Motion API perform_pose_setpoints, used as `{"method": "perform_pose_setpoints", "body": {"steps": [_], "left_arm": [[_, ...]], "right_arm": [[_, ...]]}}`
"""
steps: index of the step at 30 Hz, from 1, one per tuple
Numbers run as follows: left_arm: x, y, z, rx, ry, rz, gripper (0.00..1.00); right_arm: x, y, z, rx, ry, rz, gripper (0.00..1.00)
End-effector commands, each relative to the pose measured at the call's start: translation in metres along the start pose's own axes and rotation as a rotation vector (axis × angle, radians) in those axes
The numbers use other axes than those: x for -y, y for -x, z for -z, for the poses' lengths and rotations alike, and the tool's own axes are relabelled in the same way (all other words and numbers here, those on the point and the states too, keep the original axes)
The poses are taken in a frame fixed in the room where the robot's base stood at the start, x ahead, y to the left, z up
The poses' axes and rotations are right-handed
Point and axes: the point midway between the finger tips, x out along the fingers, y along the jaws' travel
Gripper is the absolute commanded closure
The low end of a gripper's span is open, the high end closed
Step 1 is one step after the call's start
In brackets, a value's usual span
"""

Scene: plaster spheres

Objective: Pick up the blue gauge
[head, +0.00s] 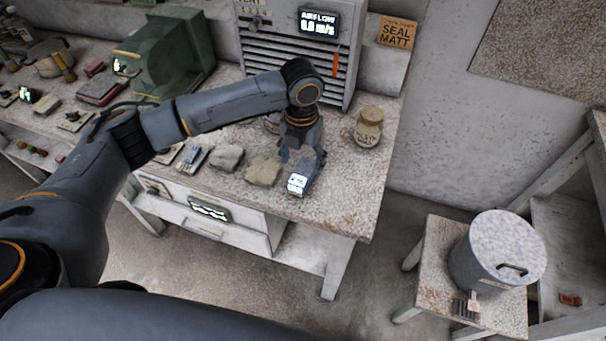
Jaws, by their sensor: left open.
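The blue gauge (300,178) is a small blue-grey block with a lit white display. It lies on the speckled bench top (345,205) close to the front edge. My left gripper (303,158) points down right over the gauge, with its fingers open around or just above its far end. I cannot tell whether the fingers touch it. Part of the gauge is hidden behind the gripper. My right gripper is not in view.
Greyish lumps (263,170) and a small device (194,157) lie left of the gauge. A cork-topped jar (368,127) stands to the right. A vented cabinet (292,50) is behind. A lidded drum (497,250) sits on a low stand. The bench's right front corner is clear.

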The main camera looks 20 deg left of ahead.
Motion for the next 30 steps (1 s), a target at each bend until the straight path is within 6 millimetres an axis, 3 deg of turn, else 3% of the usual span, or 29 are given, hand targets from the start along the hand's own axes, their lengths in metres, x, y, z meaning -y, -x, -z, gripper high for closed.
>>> {"method": "perform_pose_setpoints", "body": {"steps": [6, 12, 30], "left_arm": [[0.004, -0.028, 0.004, -0.006, 0.000, -0.001, 0.32], [0.004, -0.050, 0.003, -0.002, 0.000, -0.001, 0.32], [0.004, -0.054, 0.003, -0.002, 0.000, -0.001, 0.32]], "right_arm": [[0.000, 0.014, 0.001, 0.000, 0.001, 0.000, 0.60], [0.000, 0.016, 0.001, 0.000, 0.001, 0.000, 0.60], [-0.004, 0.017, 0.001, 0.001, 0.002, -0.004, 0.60]]}}
